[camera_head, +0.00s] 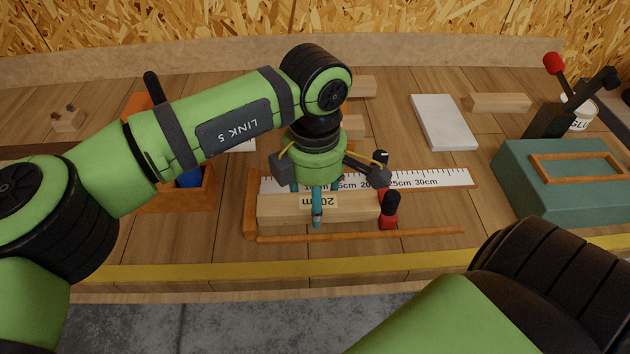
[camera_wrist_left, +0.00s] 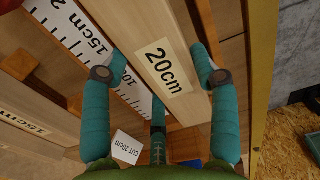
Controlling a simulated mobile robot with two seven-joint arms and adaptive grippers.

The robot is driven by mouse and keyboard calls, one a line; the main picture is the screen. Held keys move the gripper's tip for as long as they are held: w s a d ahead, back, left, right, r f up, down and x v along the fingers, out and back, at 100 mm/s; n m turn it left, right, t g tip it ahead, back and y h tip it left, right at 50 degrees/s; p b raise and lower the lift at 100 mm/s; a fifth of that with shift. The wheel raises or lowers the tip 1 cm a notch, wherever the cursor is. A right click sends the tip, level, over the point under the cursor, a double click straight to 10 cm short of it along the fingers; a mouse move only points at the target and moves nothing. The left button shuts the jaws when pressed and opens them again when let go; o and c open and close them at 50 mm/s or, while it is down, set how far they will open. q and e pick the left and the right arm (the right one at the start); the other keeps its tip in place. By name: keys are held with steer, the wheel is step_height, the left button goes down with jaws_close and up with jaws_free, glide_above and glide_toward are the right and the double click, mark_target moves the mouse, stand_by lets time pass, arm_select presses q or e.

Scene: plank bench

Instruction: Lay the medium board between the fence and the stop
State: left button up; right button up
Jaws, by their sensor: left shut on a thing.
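The medium board (camera_head: 275,208), pale wood with a 20cm label, is in my left gripper (camera_head: 318,205). The left wrist view shows the same board (camera_wrist_left: 140,30) between the teal fingers. In the head view it lies lengthwise along the ruler (camera_head: 440,179), in front of the scale. Its left end is close to the orange fence (camera_head: 250,205). Its right end is close to the red and black stop (camera_head: 389,212). I cannot tell whether it touches either, or rests on the jig. My right gripper is out of view.
A thin orange rail (camera_head: 420,232) runs along the front. Other pale blocks (camera_head: 362,86) lie behind my left arm; a 15cm board (camera_wrist_left: 30,115) shows in the wrist view. A white slab (camera_head: 443,122), teal box (camera_head: 555,185) and orange bin (camera_head: 185,200) stand around. A CUT 20cm card (camera_wrist_left: 126,147) shows too.

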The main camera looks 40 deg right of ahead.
arm_select(q)
steer(key=shift+f+b, duration=0.5)
steer(key=shift+f, duration=0.1)
steer(key=o, duration=1.4)
steer(key=shift+r, duration=0.2)
steer(key=shift+r, duration=3.6)
steer(key=shift+s, duration=0.1)
